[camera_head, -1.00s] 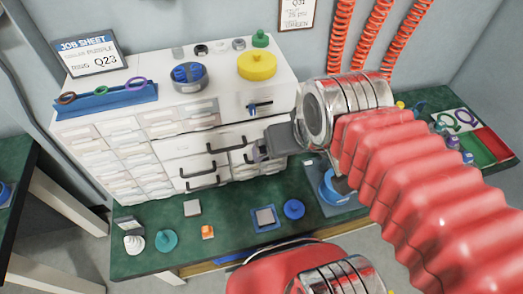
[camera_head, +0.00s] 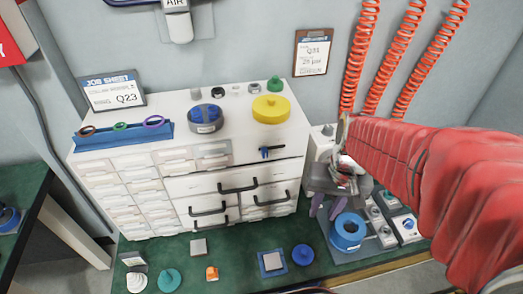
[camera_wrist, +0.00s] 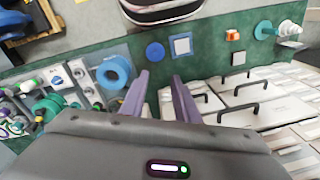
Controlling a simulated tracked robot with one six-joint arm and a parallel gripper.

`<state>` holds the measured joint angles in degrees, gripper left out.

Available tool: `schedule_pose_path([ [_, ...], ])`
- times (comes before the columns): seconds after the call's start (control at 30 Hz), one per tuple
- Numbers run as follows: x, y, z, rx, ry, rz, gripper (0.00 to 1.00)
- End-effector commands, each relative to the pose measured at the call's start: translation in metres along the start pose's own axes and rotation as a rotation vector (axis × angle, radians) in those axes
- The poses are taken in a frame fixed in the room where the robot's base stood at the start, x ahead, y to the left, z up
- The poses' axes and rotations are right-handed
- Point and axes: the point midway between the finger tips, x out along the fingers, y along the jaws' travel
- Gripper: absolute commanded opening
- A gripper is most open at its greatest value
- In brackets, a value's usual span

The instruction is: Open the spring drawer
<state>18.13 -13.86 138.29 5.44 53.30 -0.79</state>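A white drawer cabinet (camera_head: 178,185) stands on the green bench. It has small clear-fronted drawers at left and wider white drawers with black handles (camera_head: 238,188) at right. All the wide drawers look closed. I cannot read which one is the spring drawer. In the wrist view the black handles (camera_wrist: 238,75) show to the right of my fingers. My gripper (camera_head: 327,208) is just right of the cabinet, pointing down over the bench. Its two purple fingers are apart with nothing between them, as the wrist view (camera_wrist: 160,97) shows.
A blue ring-shaped thing (camera_head: 348,232) and grey devices (camera_head: 405,225) lie near my gripper at right. A blue disc (camera_head: 303,255), an orange block (camera_head: 212,273) and a teal piece (camera_head: 170,280) stand before the cabinet. A yellow lidded piece (camera_head: 271,108) is on top.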

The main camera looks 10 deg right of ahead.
Motion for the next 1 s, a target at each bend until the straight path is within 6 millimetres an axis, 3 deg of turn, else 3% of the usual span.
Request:
schedule_pose_path([
  [0.4,0.056,0.02,-0.005,0.16,-0.237,-0.111,0.29],
  [1.0,0.129,0.032,-0.01,0.335,-0.511,-0.406,0.29],
])
